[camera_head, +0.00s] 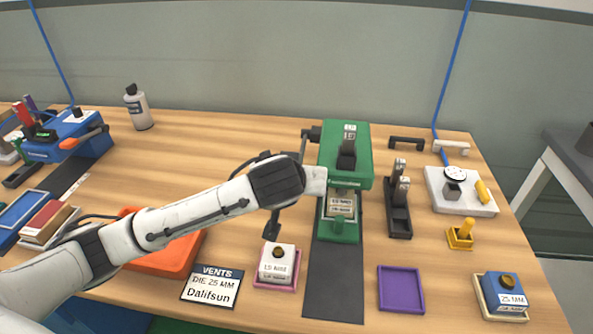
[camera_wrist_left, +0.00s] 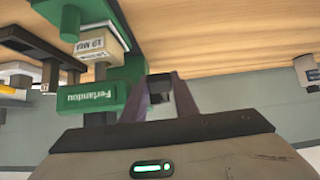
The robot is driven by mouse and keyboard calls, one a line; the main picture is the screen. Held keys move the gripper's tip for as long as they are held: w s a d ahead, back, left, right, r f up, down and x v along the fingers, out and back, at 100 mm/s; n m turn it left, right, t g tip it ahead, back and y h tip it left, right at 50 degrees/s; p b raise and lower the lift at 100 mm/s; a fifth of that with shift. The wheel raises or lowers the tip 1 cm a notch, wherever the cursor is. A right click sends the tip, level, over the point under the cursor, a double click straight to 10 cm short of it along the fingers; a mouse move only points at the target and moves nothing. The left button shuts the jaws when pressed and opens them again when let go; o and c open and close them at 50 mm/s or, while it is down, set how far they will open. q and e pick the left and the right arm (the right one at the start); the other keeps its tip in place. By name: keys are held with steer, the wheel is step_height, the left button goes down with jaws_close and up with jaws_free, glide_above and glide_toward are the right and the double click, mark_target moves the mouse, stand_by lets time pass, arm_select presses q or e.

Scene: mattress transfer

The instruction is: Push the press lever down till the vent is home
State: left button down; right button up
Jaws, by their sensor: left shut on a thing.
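The green press (camera_head: 345,150) stands at the middle of the table; its head also shows upside down in the left wrist view (camera_wrist_left: 88,100). A pale labelled block, the vent (camera_head: 341,205), sits in the press under the head; whether it is fully home I cannot tell. The dark lever (camera_head: 304,147) is on the press's left side, and my forearm covers part of it. My left gripper (camera_wrist_left: 163,88) is beside the press, shut on a dark piece that appears to be the lever. In the head view my arm hides most of the grip. My right gripper is not in view.
A white block on a pink tray (camera_head: 292,283) and a vents sign (camera_head: 211,287) stand in front, with an orange tray (camera_head: 160,262) under my arm. A black rack (camera_head: 398,212) is close right of the press. A purple tray (camera_head: 401,289) is empty.

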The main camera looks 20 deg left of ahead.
arm_select(q)
steer(key=shift+s+f, duration=0.15)
steer(key=shift+f, duration=0.75)
steer(key=c, duration=1.4)
jaws_free()
steer(key=shift+r, duration=0.45)
